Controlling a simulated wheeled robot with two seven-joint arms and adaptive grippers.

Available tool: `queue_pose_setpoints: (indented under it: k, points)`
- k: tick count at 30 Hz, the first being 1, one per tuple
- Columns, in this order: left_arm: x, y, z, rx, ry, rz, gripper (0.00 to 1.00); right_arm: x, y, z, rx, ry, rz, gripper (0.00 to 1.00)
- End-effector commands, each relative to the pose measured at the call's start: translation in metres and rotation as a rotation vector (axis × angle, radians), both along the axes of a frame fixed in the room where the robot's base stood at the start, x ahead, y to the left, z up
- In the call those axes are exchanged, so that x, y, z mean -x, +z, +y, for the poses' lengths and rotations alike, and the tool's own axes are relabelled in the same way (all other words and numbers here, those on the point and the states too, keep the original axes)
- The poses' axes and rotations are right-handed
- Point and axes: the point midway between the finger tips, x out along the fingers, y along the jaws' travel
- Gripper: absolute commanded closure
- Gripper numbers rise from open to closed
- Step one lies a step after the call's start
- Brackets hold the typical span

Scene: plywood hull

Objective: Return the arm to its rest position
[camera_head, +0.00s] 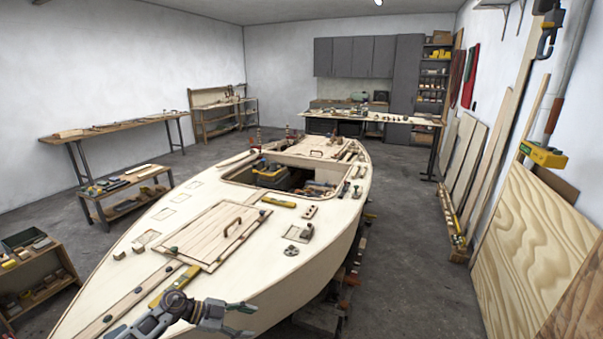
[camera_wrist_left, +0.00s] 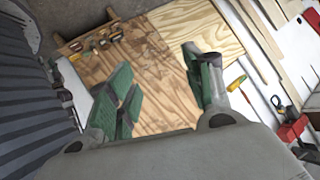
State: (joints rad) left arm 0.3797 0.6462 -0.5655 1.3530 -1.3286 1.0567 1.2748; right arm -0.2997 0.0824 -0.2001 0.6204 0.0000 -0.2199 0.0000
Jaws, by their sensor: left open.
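My left arm comes in at the bottom of the head view, over the near end of the pale plywood boat hull (camera_head: 320,245). Its gripper (camera_head: 243,319) points right, open, with nothing between the fingers. In the left wrist view the two green-padded fingers of this gripper (camera_wrist_left: 162,88) stand well apart, with plywood sheets (camera_wrist_left: 155,65) seen beyond them. How far it is above the deck is hard to tell. My right gripper is not in view.
The deck carries a hatch panel with a handle (camera_head: 216,234), a yellow level (camera_head: 279,202) and several small blocks. An open cockpit (camera_head: 240,172) lies further back. A low shelf (camera_head: 40,285) stands at left. Plywood sheets (camera_head: 530,250) lean at right; the floor (camera_head: 415,270) between is clear.

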Motion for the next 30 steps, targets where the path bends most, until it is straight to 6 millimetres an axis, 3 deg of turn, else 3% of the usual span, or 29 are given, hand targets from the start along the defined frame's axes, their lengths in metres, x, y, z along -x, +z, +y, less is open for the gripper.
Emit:
queue_pose_setpoints:
  k: [5, 14, 23, 30]
  points:
    - [-0.011, -0.037, -0.003, 0.152, 0.183, -0.029, 0.49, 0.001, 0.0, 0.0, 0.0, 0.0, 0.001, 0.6]
    - [-0.01, -0.129, 0.03, 0.245, 0.575, -0.025, 0.49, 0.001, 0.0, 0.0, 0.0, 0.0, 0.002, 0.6]
    - [0.041, -0.24, 0.075, 0.16, 0.923, 0.072, 0.49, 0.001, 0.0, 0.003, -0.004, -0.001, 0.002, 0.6]
    - [0.107, -0.319, 0.101, 0.039, 1.114, 0.187, 0.49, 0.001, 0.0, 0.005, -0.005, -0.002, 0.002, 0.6]
